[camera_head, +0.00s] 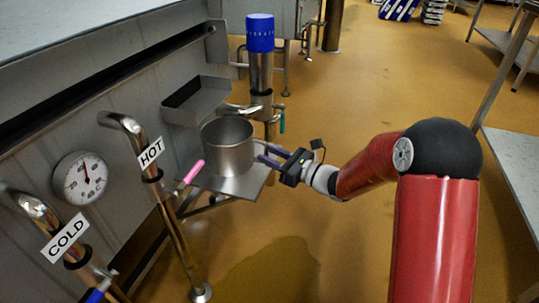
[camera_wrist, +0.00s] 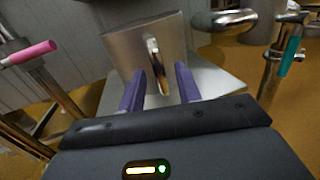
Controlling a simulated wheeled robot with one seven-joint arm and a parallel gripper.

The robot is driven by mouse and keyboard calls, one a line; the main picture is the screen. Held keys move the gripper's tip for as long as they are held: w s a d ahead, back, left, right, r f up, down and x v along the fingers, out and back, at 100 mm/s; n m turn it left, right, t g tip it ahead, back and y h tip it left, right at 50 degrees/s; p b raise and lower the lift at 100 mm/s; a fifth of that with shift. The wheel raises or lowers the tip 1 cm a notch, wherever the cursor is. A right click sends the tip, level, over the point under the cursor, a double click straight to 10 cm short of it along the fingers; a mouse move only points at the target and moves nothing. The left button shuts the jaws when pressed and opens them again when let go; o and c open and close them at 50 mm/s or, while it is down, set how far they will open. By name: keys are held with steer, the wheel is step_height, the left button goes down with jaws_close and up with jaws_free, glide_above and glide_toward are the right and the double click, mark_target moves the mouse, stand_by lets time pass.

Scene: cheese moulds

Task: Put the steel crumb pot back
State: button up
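The steel crumb pot (camera_head: 228,148) is a plain open cylinder. It appears to stand upright on a small steel shelf (camera_head: 250,183) beside the grey vat wall. My gripper (camera_head: 263,154) reaches it from the right, with its purple fingers close to the pot's side. In the wrist view, the pot (camera_wrist: 122,48) shows a shiny upright handle. My gripper (camera_wrist: 158,88) is open, with one finger on each side of the handle and gaps visible beside it. The pot's inside bottom is hidden.
A steel pipe with a blue-capped cylinder (camera_head: 260,38) stands just behind the pot. An open tray (camera_head: 196,102) hangs on the wall. The pink-handled HOT pipe (camera_head: 190,173) is close at left, near the shelf. A teal-handled valve (camera_wrist: 291,50) is at right in the wrist view.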

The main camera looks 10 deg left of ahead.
steer(key=v, duration=1.1)
steer(key=s+d+r+n+g+h, duration=0.2)
steer(key=s+r+n+g+h, duration=0.1)
steer(key=s+n, duration=0.4)
steer(key=s+d+r+n+g+h, duration=0.1)
steer(key=s+r+n+g+h, duration=0.2)
steer(key=s+n, duration=0.5)
steer(key=s+d+r+n+t+h, duration=0.1)
steer(key=s+d+n+t+h, duration=0.2)
steer(key=s+d+h, duration=0.2)
steer(key=s+d+r+n+t+h, duration=0.2)
steer(key=s+d+h, duration=0.4)
steer(key=d, duration=0.6)
steer(key=shift+n+t+p, duration=0.35)
steer(key=shift+n+t, duration=0.15)
steer(key=shift+n, duration=0.4)
steer(key=shift+s, duration=0.1)
step_height(320, 180, up, 9)
steer(key=p, duration=0.9)
